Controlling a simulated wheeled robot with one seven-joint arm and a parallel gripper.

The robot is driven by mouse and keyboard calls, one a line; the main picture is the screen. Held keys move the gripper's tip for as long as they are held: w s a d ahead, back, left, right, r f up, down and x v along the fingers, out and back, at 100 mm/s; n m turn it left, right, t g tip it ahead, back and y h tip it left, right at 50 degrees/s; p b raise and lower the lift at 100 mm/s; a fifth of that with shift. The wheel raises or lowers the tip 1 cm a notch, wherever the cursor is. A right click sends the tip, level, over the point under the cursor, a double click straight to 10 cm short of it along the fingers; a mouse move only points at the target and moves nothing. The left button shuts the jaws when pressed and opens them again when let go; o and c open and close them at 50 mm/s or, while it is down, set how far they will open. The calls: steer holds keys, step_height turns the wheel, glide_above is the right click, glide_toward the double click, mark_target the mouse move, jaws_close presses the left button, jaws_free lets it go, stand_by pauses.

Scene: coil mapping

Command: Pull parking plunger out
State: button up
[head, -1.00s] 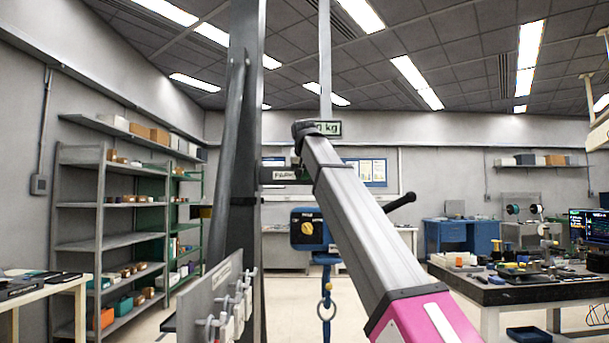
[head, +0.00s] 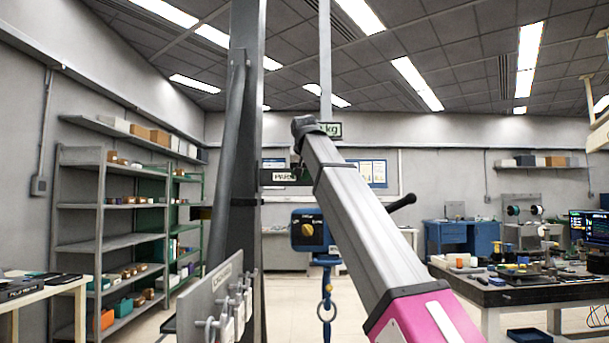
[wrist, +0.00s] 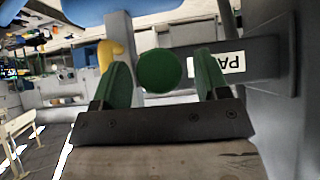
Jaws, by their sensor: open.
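The parking plunger shows its round green knob (wrist: 159,71) in the wrist view, in front of a dark bracket (wrist: 262,65) with a white label that reads "PA". In the head view the bracket (head: 279,176) sticks out from the grey column, and my arm hides most of the knob. My gripper (wrist: 163,78) is open, with one green finger on each side of the knob. Gaps show between the knob and both fingers. Whether the knob lies fully between the fingertips in depth, I cannot tell.
A tall grey column (head: 245,120) stands just left of my arm. A blue hoist box (head: 309,230) with a yellow dial hangs below the bracket; a black handle (head: 401,202) sticks out to the right. A panel with hooks (head: 222,300) is at lower left.

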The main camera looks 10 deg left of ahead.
steer(key=v, duration=1)
steer(key=shift+s+r, duration=0.2)
